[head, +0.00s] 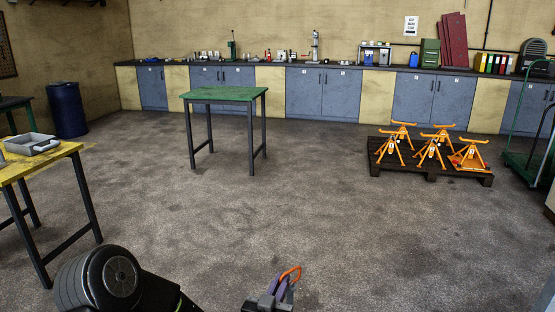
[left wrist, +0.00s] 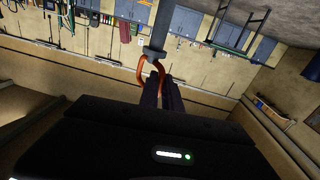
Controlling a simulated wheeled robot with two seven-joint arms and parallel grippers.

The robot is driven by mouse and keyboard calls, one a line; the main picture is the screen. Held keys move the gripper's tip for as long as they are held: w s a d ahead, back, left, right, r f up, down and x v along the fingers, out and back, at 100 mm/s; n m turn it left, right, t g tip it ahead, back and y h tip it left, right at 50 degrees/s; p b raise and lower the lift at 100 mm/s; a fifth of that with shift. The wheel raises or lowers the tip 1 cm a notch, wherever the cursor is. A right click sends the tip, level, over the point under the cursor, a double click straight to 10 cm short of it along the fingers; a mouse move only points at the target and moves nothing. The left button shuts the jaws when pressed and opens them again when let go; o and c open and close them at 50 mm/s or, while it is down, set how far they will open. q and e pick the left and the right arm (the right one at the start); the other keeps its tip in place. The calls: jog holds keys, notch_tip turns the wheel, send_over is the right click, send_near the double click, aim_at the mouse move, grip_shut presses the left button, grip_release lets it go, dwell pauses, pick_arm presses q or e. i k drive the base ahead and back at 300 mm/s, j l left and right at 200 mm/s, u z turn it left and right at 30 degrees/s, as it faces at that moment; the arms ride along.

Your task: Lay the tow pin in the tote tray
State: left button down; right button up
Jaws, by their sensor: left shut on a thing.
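The tow pin has an orange loop handle (head: 291,273) and, in the left wrist view, a grey shaft (left wrist: 157,43). My left gripper (head: 274,290) is shut on the tow pin and holds it in the air over open floor at the bottom of the head view. In the left wrist view the dark fingers (left wrist: 163,92) close by the orange loop; the exact grip point is partly hidden. The grey tote tray (head: 18,146) sits on the yellow table at the far left, well apart from the gripper. My right gripper is not in view.
The yellow table (head: 62,151) has dark legs and is cut off by the left edge. A green-topped table (head: 224,94) stands mid-room. Orange jack stands (head: 432,150) are on a dark pallet (head: 430,172) at right. The floor between is clear.

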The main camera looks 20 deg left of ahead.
aim_at(31, 144)
jog(key=i+j+u, duration=0.2)
jog(key=j+u, duration=0.25)
jog(key=i+j+u, duration=0.25)
jog(key=u, duration=0.2)
jog(key=i+j+u, duration=0.3)
jog(key=u, duration=0.15)
jog(key=i+j+u, duration=0.15)
jog(key=i+u, duration=0.15)
jog(key=u, duration=0.15)
jog(key=i+j, duration=0.1)
jog(key=i, duration=0.5)
jog(key=i+j, duration=0.15)
jog(key=i, duration=0.45)
jog(key=i+j, duration=0.1)
jog(key=i, duration=0.5)
jog(key=i+j+z, duration=0.15)
jog(key=i+z, duration=0.2)
jog(key=i+j+z, duration=0.35)
jog(key=i, duration=0.2)
jog(key=i+j+z, duration=0.4)
